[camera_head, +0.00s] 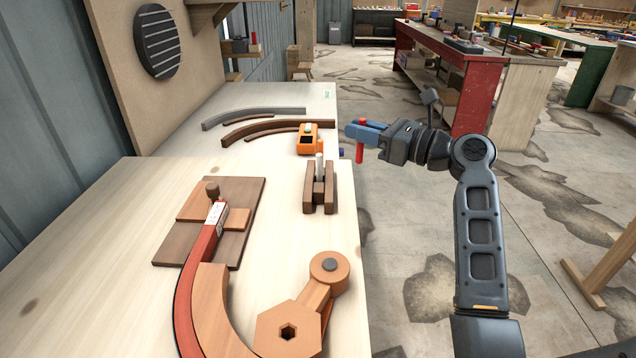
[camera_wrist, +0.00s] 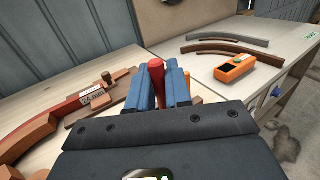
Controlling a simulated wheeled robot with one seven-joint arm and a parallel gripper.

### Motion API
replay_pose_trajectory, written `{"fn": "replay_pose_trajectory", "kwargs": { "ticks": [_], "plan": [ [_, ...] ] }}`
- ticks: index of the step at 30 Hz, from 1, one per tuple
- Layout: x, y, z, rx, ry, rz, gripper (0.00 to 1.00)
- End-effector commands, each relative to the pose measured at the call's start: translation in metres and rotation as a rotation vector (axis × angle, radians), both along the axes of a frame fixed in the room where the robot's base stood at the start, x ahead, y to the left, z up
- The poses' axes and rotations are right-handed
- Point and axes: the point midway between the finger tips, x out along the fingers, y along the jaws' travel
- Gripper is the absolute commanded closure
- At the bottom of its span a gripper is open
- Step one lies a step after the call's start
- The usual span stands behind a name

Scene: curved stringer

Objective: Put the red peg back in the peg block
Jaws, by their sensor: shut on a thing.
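The red peg (camera_head: 360,152) is held upright between the blue fingers of my gripper (camera_head: 364,131), beyond the right edge of the table in the head view. In the wrist view, the red peg (camera_wrist: 155,70) stands between the two blue fingers of my gripper (camera_wrist: 163,88). The peg block is probably the brown wooden block (camera_head: 320,190) near the table's right edge, with a pale peg (camera_head: 319,166) standing in it. It lies to the left of and nearer than my gripper, apart from it. Its holes cannot be made out.
An orange box (camera_head: 307,138) stands behind the block. Curved brown (camera_head: 275,126) and grey strips lie farther back. A red curved stringer (camera_head: 204,245) lies on the left with brown boards (camera_head: 175,242). A wooden arm piece (camera_head: 318,293) lies in front. Bare tabletop surrounds the block's left side.

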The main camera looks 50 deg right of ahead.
Motion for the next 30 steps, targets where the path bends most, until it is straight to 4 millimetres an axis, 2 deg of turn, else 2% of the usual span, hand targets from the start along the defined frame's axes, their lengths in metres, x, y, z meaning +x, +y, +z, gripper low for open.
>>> {"fn": "replay_pose_trajectory", "kwargs": {
  "ticks": [1, 6, 13, 18, 25, 30],
  "plan": [
    [0.006, 0.012, -0.009, 0.003, 0.003, 0.006, 1.00],
    [0.023, 0.043, -0.030, 0.002, 0.002, 0.006, 1.00],
    [0.041, 0.074, -0.051, 0.002, 0.000, 0.004, 1.00],
    [0.045, 0.080, -0.058, 0.001, 0.000, 0.001, 1.00],
    [0.045, 0.080, -0.089, 0.002, 0.000, 0.001, 1.00],
    [0.045, 0.080, -0.095, 0.000, -0.001, 0.001, 1.00]
  ]
}}
